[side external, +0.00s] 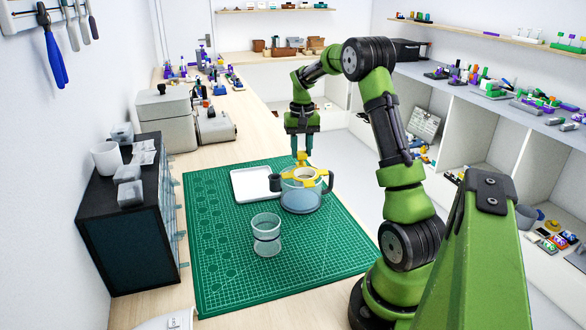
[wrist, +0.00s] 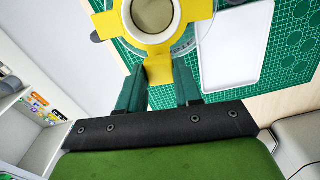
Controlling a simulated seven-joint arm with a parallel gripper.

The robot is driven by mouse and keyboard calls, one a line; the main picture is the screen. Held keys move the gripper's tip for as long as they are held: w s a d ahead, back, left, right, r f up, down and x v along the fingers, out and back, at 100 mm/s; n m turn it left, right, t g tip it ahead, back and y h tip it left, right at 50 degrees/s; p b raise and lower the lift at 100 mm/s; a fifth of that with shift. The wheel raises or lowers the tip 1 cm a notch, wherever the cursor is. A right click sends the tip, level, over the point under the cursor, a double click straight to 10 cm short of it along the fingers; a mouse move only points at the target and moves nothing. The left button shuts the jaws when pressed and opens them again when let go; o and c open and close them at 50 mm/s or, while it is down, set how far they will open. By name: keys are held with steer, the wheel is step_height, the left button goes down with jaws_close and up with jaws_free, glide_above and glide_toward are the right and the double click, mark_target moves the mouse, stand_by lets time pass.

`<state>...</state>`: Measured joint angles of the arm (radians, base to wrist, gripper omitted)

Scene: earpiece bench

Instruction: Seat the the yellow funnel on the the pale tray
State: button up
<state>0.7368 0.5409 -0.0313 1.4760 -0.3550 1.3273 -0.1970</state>
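The yellow funnel (side external: 304,173) has a ring with flat tabs and a pale inside. It sits on top of a clear jug (side external: 301,198). In the wrist view the funnel (wrist: 151,47) is at the top, one tab pointing toward my gripper. My gripper (side external: 301,153) points down at the funnel's far side. In the wrist view my gripper (wrist: 160,65) has one green finger on each side of that tab; whether they press on it is unclear. The pale tray (side external: 243,173) lies flat and empty left of the jug; it also shows in the wrist view (wrist: 235,45).
The jug has a dark handle at right; a small dark cylinder (side external: 275,183) is at its left. A clear double-ended cup (side external: 266,235) stands nearer the front on the green mat (side external: 215,235). A black drawer cabinet (side external: 120,225) is at left. The front of the mat is clear.

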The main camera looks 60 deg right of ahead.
steer(key=c, duration=0.5)
steer(key=shift+o, duration=0.2)
step_height(320, 180, up, 11)
steer(key=w+a+f+m, duration=0.2)
steer(key=w+f+m, duration=0.3)
steer(key=m, duration=0.8)
steer(key=w+a+f+m, duration=0.2)
steer(key=w+f+m, duration=0.3)
steer(key=m, duration=0.9)
steer(key=shift+f, duration=0.55)
